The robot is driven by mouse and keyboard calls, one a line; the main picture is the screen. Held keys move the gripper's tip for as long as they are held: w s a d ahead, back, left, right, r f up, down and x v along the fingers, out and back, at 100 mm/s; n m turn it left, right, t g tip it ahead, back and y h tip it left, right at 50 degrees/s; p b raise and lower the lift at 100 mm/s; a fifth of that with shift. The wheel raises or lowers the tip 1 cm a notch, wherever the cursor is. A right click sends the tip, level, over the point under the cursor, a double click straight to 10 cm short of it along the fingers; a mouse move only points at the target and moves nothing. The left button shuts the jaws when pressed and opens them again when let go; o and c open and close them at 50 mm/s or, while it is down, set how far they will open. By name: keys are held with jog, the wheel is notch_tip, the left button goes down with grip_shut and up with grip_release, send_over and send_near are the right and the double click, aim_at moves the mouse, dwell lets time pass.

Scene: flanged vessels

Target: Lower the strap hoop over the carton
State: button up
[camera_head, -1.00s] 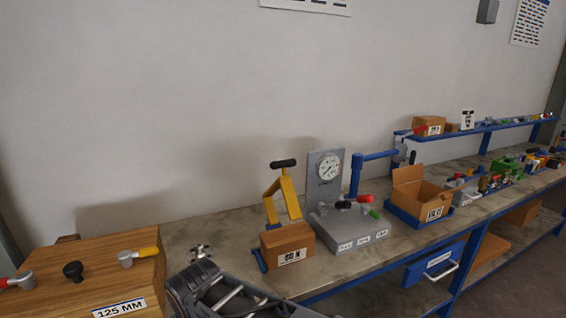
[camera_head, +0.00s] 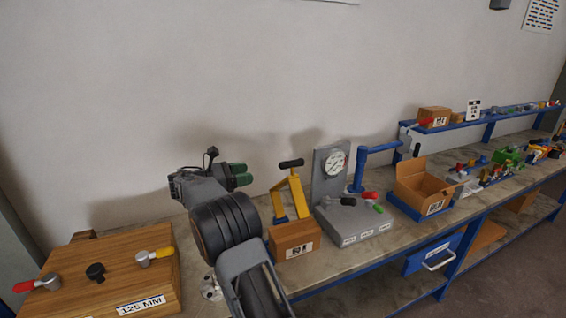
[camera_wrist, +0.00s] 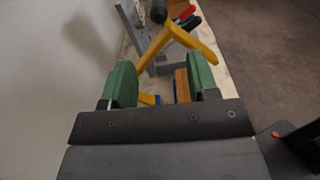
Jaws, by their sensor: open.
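The yellow strap hoop (camera_head: 291,196) stands raised and tilted behind the carton, with a black grip (camera_head: 291,163) at its top. Its blue base shows low behind the carton. The brown carton (camera_head: 292,240) sits on the bench with a label on its front. My gripper (camera_head: 239,174) is open, with green fingertips, in the air left of the hoop and apart from it. In the wrist view, the hoop (camera_wrist: 180,35) and its black grip (camera_wrist: 158,11) lie ahead of the open green fingers (camera_wrist: 162,80). Only a strip of the carton (camera_wrist: 182,86) shows beside the right finger.
A grey gauge stand (camera_head: 340,215) with red, green and black handles is close right of the carton. A wooden box (camera_head: 100,275) marked 125 MM is at the left. An open cardboard box (camera_head: 425,187) stands further right. The wall runs behind the bench.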

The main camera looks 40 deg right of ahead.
aim_at(279, 166)
jog(key=p+x, duration=0.3)
jog(key=x, duration=1)
jog(key=shift+s+d+r, duration=0.1)
jog(key=shift+d+r, duration=0.05)
jog(key=shift+d, duration=0.15)
jog(key=shift+c, duration=0.3)
grip_shut()
